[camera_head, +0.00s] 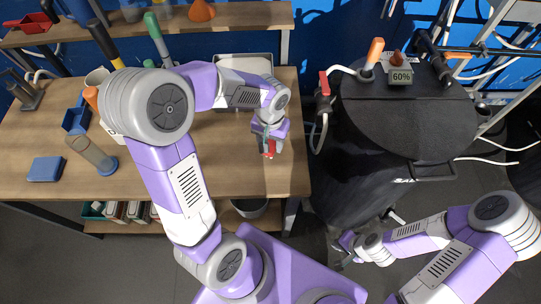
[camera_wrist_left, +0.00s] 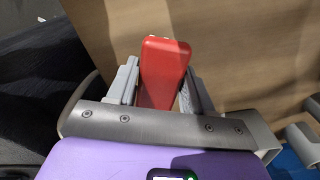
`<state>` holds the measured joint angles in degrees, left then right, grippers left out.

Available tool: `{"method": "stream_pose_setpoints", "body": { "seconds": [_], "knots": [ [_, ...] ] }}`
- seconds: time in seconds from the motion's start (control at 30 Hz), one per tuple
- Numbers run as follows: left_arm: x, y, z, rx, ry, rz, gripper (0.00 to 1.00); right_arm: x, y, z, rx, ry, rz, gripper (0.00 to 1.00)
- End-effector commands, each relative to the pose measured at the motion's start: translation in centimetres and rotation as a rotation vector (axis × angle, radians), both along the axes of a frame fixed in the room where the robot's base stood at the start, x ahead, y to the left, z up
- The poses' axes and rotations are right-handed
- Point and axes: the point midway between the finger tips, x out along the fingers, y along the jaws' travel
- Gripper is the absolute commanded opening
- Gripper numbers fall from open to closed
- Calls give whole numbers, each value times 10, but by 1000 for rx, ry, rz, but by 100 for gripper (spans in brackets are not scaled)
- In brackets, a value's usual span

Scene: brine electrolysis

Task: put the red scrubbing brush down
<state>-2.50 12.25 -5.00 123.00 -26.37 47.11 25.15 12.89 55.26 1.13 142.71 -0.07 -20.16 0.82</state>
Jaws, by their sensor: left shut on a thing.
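The red scrubbing brush (camera_head: 269,148) is held by my left gripper (camera_head: 268,146) over the right part of the wooden bench (camera_head: 230,165), near its front right side. In the left wrist view the brush (camera_wrist_left: 164,68) shows as a red block between the two grey fingers of my left gripper (camera_wrist_left: 160,88), which is shut on it.
A metal tray (camera_head: 245,62) lies at the bench's back. A large black tank (camera_head: 395,130) stands close to the bench's right. The bench front middle is clear.

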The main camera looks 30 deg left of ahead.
Motion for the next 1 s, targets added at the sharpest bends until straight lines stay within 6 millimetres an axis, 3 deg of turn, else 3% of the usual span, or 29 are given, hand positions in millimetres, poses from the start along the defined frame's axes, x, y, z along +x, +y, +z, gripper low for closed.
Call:
{"method": "stream_pose_setpoints", "body": {
  "seconds": [0.4, 0.87, 0.9, 1.0],
  "knots": [
    [0, 0, -58, 1, 2, 0, 18, 0, 0, -21, 0, 0, 0, 0],
    [0, 0, -66, 0, -1, 0, 18, 0, 0, -25, 0, 0, 0, 0],
    [0, 0, -67, 0, -1, 0, 52, 0, 0, -25, 0, 0, 0, 0],
    [0, 0, -66, 0, -1, 0, 68, 0, 0, -24, 0, 0, 0, 0]
  ]
}}
